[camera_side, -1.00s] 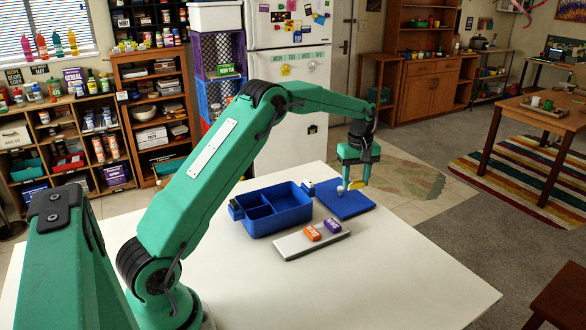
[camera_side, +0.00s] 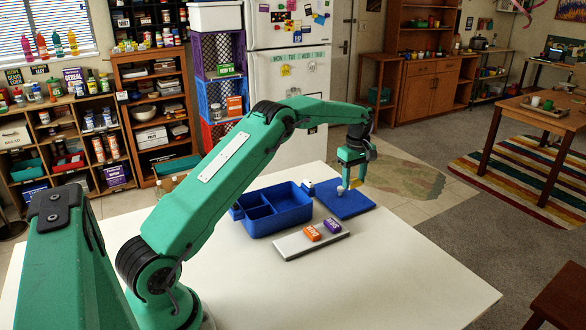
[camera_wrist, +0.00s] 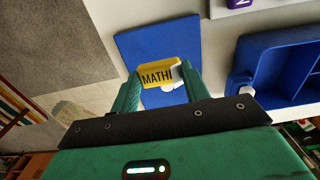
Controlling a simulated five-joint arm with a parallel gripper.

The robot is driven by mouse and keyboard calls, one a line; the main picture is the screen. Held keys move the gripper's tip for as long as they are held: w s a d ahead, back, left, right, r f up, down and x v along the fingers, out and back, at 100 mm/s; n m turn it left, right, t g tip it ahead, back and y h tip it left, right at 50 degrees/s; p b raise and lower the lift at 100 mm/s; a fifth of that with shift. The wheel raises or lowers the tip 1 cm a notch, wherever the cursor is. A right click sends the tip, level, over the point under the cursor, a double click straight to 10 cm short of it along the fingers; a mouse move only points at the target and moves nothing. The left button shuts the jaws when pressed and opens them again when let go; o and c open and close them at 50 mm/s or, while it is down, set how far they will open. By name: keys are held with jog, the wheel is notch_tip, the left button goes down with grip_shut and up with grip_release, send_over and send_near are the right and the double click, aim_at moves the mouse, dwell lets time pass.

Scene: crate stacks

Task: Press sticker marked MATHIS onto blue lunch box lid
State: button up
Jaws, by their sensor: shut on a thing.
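The lid also shows in the wrist view (camera_wrist: 150,40), lying flat on the white table behind the sticker. I cannot tell whether the sticker touches the lid. The blue lunch box (camera_side: 280,222), open and with compartments, stands left of the lid.
A pale board (camera_side: 290,246) in front carries an orange tag (camera_side: 312,233) and a purple tag (camera_side: 332,226). A small white object (camera_side: 341,190) is beside my fingertips over the lid. The front of the white table (camera_side: 400,280) is clear.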

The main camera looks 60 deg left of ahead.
aim_at(351, 203)
jog(key=shift+f, duration=2.75)
jog(key=shift+f, duration=0.5)
jog(key=o, duration=1)
jog(key=shift+r, duration=0.25)
jog(key=shift+r, duration=2.75)
